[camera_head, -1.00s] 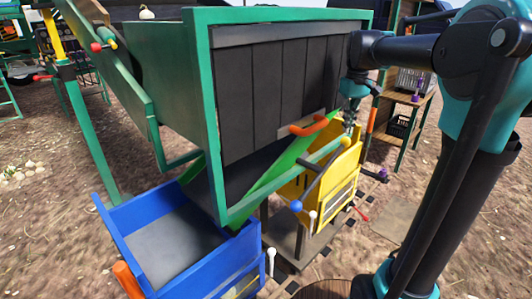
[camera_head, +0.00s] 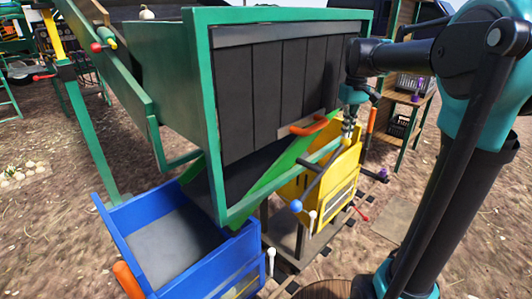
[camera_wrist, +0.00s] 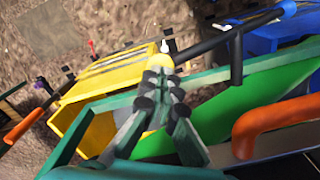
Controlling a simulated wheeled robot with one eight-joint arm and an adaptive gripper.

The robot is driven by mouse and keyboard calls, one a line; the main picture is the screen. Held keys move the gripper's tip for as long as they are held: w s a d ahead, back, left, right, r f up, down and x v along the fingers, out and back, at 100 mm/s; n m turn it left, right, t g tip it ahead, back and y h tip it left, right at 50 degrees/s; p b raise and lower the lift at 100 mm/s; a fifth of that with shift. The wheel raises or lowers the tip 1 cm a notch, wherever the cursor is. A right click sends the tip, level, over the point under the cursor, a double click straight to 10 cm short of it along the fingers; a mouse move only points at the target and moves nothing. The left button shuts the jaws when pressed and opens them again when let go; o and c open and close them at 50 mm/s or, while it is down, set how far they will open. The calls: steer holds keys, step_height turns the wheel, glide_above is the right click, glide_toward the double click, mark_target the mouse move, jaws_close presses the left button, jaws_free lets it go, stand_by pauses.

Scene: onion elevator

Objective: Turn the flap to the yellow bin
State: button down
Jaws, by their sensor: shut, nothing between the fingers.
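The green flap (camera_head: 277,168) lies tilted in the machine's opening, its high end by the yellow bin (camera_head: 322,193) and its low end toward the blue bin (camera_head: 183,243). A black lever with a blue ball (camera_head: 296,206) sticks out at the front. My gripper (camera_head: 346,136) is shut and empty, pointing down above the yellow bin near the frame's right corner. In the wrist view, the fingertips (camera_wrist: 160,64) appear close to the black lever (camera_wrist: 205,46); I cannot tell whether they touch. The flap (camera_wrist: 235,108) is right of the fingers, the yellow bin (camera_wrist: 108,72) left.
The green frame bar (camera_head: 275,187) crosses the opening's front below my gripper. An orange handle (camera_head: 308,127) sits at the bottom of the dark slats (camera_head: 280,95). A shelf with crates (camera_head: 408,98) stands at the back right. Bare ground lies around.

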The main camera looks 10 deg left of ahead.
step_height(320, 180, down, 10)
stand_by(1.6)
steer(key=shift+r, duration=0.1)
steer(key=s+d+r, duration=0.3)
steer(key=d+r, duration=0.1)
steer(key=r, duration=0.1)
stand_by(0.4)
steer(key=s+f+m+t, duration=0.4)
steer(key=s+f, duration=1.5)
steer(key=shift+m, duration=0.4)
